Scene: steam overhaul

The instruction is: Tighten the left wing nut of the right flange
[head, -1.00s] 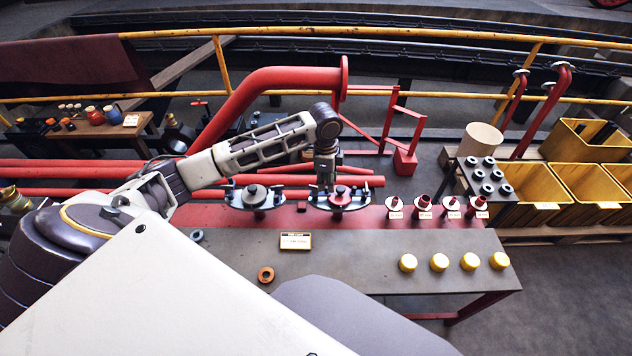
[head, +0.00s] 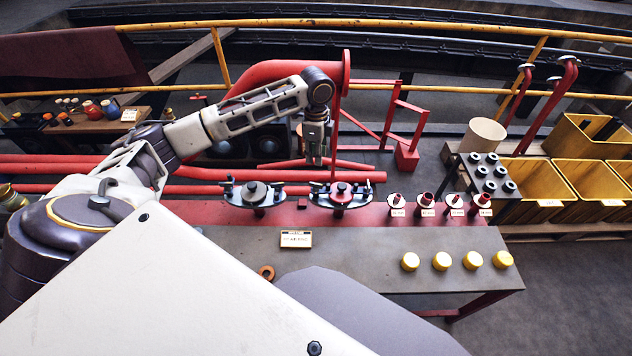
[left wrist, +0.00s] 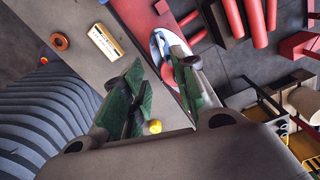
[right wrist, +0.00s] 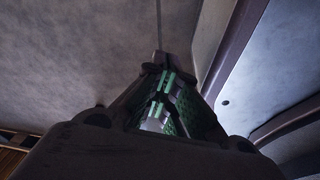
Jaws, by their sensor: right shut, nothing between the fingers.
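The right flange (head: 341,196) is a dark plate with a red centre, standing on the red strip of the bench. Its left wing nut (head: 316,187) is small, and its turn cannot be judged. My left gripper (head: 317,158) hangs above and slightly behind that left end, apart from it. In the left wrist view its green-padded fingers (left wrist: 158,62) are spread, with nothing between them. The flange (left wrist: 160,42) there is partly hidden behind one finger. My right gripper (right wrist: 162,68) shows only in the right wrist view, shut and empty.
The left flange (head: 257,193) stands close beside the right one. A label plate (head: 296,239), an orange ring (head: 266,272) and several yellow caps (head: 442,261) lie on the grey bench. Labelled fittings (head: 427,204) stand to the right. Red pipes (head: 230,173) run behind.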

